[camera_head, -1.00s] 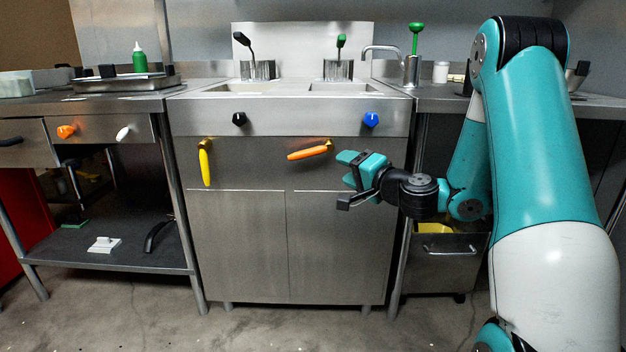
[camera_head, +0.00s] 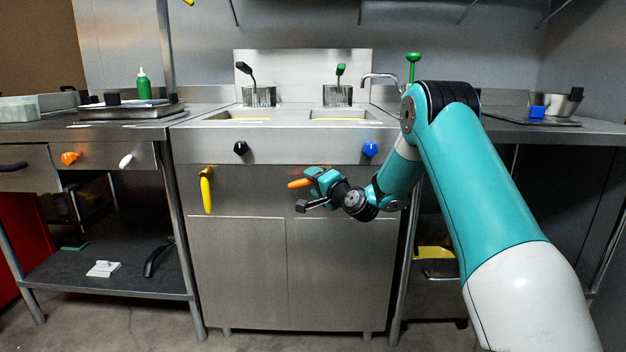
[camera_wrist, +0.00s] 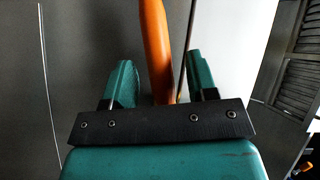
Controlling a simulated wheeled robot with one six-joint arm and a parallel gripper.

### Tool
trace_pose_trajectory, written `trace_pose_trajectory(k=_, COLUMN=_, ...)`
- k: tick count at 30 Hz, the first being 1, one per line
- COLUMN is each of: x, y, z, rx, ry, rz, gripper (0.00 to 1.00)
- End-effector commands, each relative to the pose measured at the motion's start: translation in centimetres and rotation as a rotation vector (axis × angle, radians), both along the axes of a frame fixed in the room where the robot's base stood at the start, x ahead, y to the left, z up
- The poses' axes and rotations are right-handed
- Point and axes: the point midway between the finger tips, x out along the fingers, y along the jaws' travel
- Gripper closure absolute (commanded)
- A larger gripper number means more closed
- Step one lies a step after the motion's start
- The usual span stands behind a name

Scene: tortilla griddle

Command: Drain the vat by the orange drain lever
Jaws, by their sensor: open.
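The orange drain lever (camera_head: 299,184) is on the front of the steel fryer cabinet, pointing left and nearly level. Only its left end shows in the head view; my gripper (camera_head: 318,180) hides the rest. In the wrist view the orange lever (camera_wrist: 156,40) runs down between the two teal fingers of my open gripper (camera_wrist: 158,72).
A yellow lever (camera_head: 206,190) hangs down on the cabinet's left. Black (camera_head: 240,148) and blue (camera_head: 370,149) knobs sit above the levers. A shelved counter (camera_head: 110,270) stands left. The floor before the cabinet is clear.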

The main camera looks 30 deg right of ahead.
Motion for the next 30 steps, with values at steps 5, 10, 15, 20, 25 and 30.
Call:
trace_pose_trajectory(k=5, x=1.12, y=0.09, z=0.07, rx=0.001, ry=-0.002, rz=0.000, gripper=0.47)
trace_pose_trajectory(k=10, x=1.21, y=0.06, z=0.03, rx=0.001, ry=0.000, rz=-0.001, gripper=0.47)
trace_pose_trajectory(k=15, x=1.18, y=0.05, z=0.04, rx=0.001, ry=0.000, rz=-0.001, gripper=0.63)
trace_pose_trajectory(k=20, x=1.17, y=0.05, z=0.04, rx=0.001, ry=0.000, rz=-0.001, gripper=1.00)
trace_pose_trajectory(k=25, x=1.16, y=0.05, z=0.04, rx=0.000, ry=0.001, rz=-0.001, gripper=1.00)
trace_pose_trajectory(k=30, x=1.13, y=0.02, z=0.04, rx=-0.022, ry=0.017, rz=0.000, gripper=1.00)
